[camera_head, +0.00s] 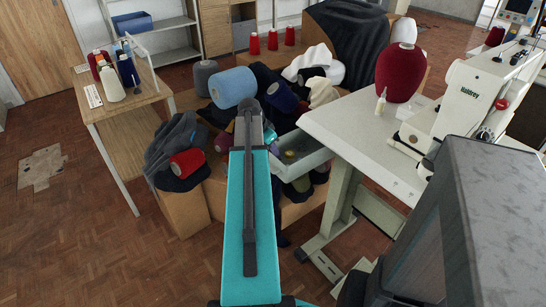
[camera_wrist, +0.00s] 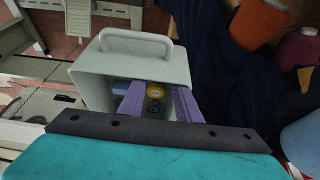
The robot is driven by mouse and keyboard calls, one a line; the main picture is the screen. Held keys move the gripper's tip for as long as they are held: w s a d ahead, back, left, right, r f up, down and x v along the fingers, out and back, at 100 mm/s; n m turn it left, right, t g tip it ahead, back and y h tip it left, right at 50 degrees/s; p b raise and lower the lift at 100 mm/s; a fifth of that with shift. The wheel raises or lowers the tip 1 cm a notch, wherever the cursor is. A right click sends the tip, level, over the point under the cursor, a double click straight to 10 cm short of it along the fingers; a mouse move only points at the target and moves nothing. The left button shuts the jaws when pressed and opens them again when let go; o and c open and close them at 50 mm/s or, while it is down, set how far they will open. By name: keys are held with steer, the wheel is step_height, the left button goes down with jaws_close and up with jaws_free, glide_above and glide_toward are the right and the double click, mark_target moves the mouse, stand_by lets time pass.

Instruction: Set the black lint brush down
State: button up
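I cannot make out a black lint brush in either view. My gripper's two purple fingers (camera_wrist: 157,92) reach over the opening of a pale grey box (camera_wrist: 90,80) in the wrist view. They stand apart, with no brush visible between them. A yellow round thing (camera_wrist: 156,94) and a small dark round thing below it show in the gap, inside the box.
A white sewing table (camera_head: 350,135) with a machine (camera_head: 467,95) and a large red cone (camera_head: 400,72) stands right of the box. Dark cloth and thread cones, including a light blue one (camera_head: 232,87), crowd behind and left. A wooden stand (camera_head: 140,90) is farther left; open floor lies front left.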

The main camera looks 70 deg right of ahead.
steer(key=v, duration=0.8)
steer(key=shift+w+a, duration=0.1)
stand_by(0.7)
steer(key=w+a+f+n+y, duration=0.1)
steer(key=w+a+f+n, duration=0.3)
steer(key=w+a+f, duration=0.55)
steer(key=w+a+f+n+y, duration=0.1)
steer(key=w+a+f+n, duration=0.5)
steer(key=a+f, duration=0.55)
steer(key=w+a+f+n, duration=0.1)
steer(key=a+f+n, duration=0.1)
steer(key=a+f, duration=0.35)
steer(key=a+f+n+y, duration=0.1)
steer(key=a+f, duration=0.1)
steer(key=a, duration=0.6)
steer(key=w+a+f+n, duration=0.1)
steer(key=a+f+n, duration=0.1)
steer(key=a+f, duration=0.35)
steer(key=s+a+f+n+g, duration=0.1)
steer(key=s+a+f+n, duration=0.3)
steer(key=s+a, duration=0.4)
steer(key=s+a+f+n+g, duration=0.2)
steer(key=s+a+f+n, duration=0.3)
steer(key=a, duration=1.1)
steer(key=s+f, duration=0.1)
steer(key=s, duration=0.2)
steer(key=shift+a+n+y, duration=0.2)
steer(key=shift+n+y, duration=0.1)
steer(key=shift+r, duration=0.1)
